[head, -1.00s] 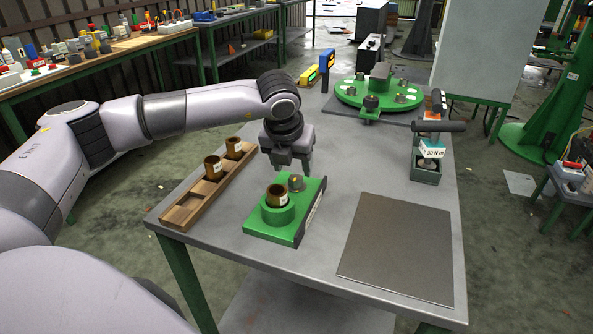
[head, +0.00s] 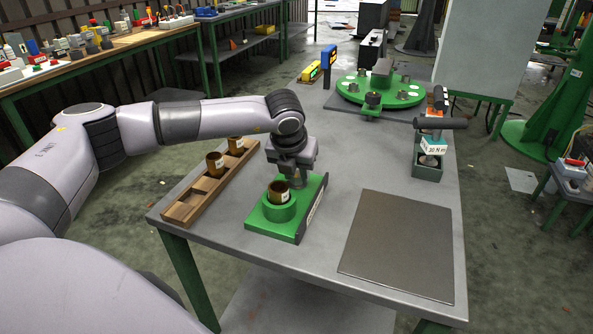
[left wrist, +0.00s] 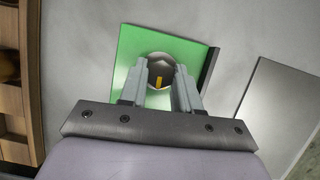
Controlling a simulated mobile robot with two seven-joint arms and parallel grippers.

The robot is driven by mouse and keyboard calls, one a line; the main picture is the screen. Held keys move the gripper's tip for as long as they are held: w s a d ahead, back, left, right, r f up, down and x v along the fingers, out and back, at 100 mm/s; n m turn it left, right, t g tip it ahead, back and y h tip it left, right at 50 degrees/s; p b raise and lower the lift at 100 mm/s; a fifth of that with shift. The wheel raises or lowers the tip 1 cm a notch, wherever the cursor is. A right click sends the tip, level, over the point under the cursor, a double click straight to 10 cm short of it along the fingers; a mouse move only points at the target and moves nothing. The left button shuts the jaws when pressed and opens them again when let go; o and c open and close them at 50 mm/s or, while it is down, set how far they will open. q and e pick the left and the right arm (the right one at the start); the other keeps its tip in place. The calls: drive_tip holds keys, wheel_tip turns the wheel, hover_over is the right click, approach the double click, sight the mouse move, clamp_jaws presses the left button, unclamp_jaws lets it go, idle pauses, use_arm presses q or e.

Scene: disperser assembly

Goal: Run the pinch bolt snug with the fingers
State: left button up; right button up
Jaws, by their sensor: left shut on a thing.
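The green fixture block (head: 262,226) sits on the grey table. A brown sleeve (head: 279,191) with a white label stands upright in its round green collar (head: 279,210). The pinch bolt (left wrist: 160,71) has a grey hexagonal head with a yellow mark, at the back of the fixture. My left gripper (head: 297,181) points down behind the sleeve; its fingers are shut on the bolt head, one on each side, in the left wrist view. In the head view the gripper mostly hides the bolt. My right gripper is in neither view.
A wooden rack (head: 181,212) with two more brown sleeves stands left of the fixture. A flat dark plate (head: 398,245) lies front right. A torque tool (head: 434,135) stands in a green holder at the right. A green turntable (head: 350,91) is at the back.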

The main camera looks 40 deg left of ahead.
use_arm(q)
drive_tip(key=shift+a+f+m+h+b, duration=0.1)
drive_tip(key=shift+m+h+b, duration=0.3)
drive_tip(key=shift+m+b, duration=0.3)
drive_tip(key=shift+m, duration=0.6)
drive_tip(key=o, duration=1.1)
drive_tip(key=shift+c, duration=0.2)
drive_tip(key=shift+r, duration=0.2)
drive_tip(key=v, duration=0.7)
drive_tip(key=shift+a, duration=0.1)
